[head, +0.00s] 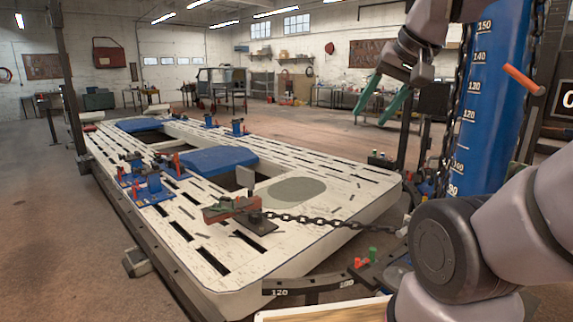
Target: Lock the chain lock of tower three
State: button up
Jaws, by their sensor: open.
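A blue tower (493,95) with a white height scale stands at the right, close to me. I cannot read which tower number it is. An orange-red handle (524,79) sticks out at its right side. Dark chain (462,85) hangs along the tower's left side. A chain (335,222) runs nearly level from a red clamp (232,207) on the bench towards the tower's foot, where my arm hides its end. I cannot make out the chain lock for certain. My gripper (374,112), with green fingers, is open and empty, in the air left of the tower.
The white slotted frame bench (345,195) fills the middle, with blue fixtures (150,190) on it. A curved scale arm (315,287) with red and green knobs (372,254) lies low in front. Workbenches and shelves line the far walls.

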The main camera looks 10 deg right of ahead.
aim_at(535, 91)
jog(key=l+z, duration=0.1)
jog(key=z, duration=0.3)
jog(key=l+z, duration=0.15)
jog(key=z, duration=0.3)
jog(key=l+z, duration=0.15)
jog(key=z, duration=0.25)
jog(key=k+u, duration=0.1)
jog(key=k+l, duration=0.05)
jog(key=k, duration=0.05)
